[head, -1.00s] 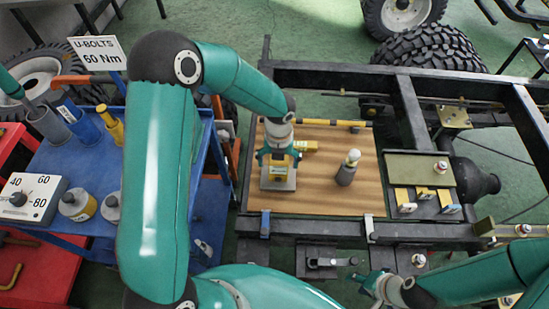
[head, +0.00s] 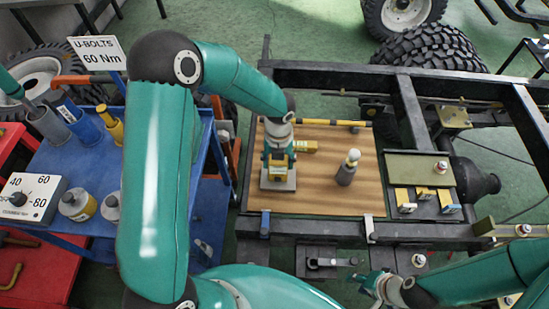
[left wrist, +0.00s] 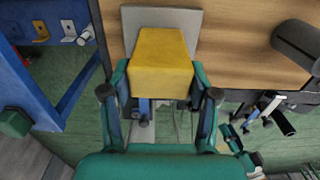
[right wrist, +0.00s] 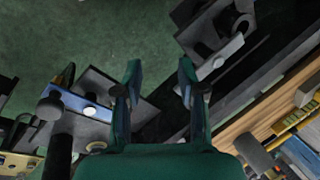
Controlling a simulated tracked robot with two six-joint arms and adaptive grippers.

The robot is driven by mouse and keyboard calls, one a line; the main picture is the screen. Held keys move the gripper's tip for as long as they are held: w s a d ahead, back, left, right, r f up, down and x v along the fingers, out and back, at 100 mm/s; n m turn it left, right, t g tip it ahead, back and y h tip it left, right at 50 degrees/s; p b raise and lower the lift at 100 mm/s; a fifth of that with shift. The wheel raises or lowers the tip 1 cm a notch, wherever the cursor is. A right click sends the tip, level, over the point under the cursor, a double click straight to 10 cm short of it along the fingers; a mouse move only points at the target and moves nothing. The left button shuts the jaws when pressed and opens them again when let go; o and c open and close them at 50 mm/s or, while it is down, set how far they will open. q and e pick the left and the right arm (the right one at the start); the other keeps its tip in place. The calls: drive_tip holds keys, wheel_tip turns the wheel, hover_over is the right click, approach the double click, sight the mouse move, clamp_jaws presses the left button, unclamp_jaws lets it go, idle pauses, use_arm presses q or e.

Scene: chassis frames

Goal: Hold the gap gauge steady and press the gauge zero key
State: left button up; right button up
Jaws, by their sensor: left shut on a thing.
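The gap gauge, seen as a yellow block (left wrist: 160,62) on a flat grey plate (left wrist: 158,18), sits on the wooden board. In the head view the grey plate (head: 278,184) lies near the board's left side. My left gripper (head: 279,150) comes down over the block from above. In the left wrist view its two fingers (left wrist: 160,90) are shut on the block's sides. I cannot make out the zero key. My right gripper (right wrist: 160,72) is open and empty, apart from the gauge, low in the head view (head: 367,278) in front of the board.
A grey bottle-like piece with a pale top (head: 348,168) stands on the wooden board (head: 325,195). Black frame rails (head: 350,76) surround the board. A blue cart (head: 165,150) with cans stands left.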

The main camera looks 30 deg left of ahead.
idle(0.3)
clamp_jaws()
idle(1.2)
